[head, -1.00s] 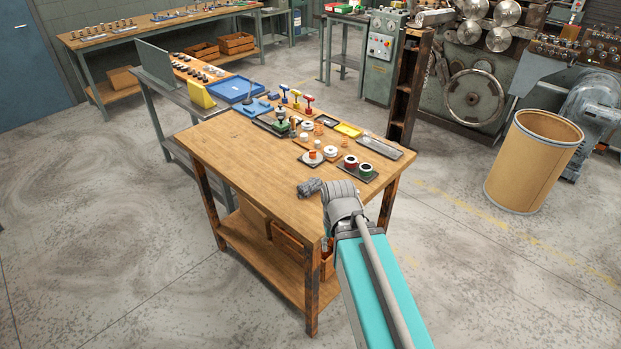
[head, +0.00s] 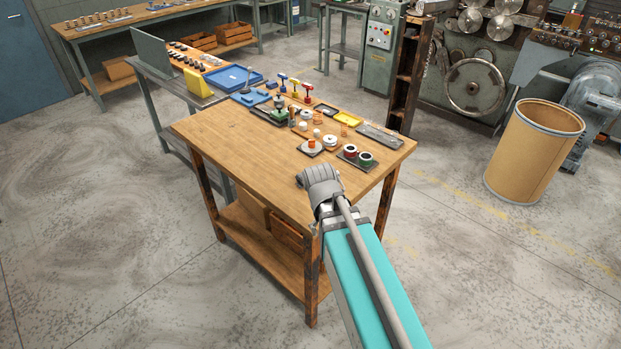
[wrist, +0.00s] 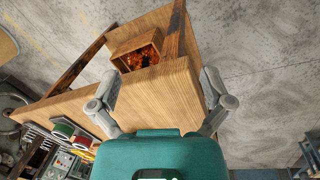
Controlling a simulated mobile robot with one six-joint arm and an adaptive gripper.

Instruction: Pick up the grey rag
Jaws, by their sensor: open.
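I cannot make out a grey rag in either view. My gripper (wrist: 161,80) shows in the wrist view with its two grey fingers spread wide apart and nothing between them. Below and beyond them is the corner of the wooden workbench (wrist: 165,92). In the head view the grey end of my arm (head: 319,182) is over the right front part of the workbench (head: 240,165); its fingers are hidden there.
Red and green spools (head: 358,157), a grey metal tray (head: 380,136) and several small parts fill the bench's back and right. Its left front is clear. A wooden crate (wrist: 122,48) sits below the top. A tan drum (head: 532,155) stands to the right.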

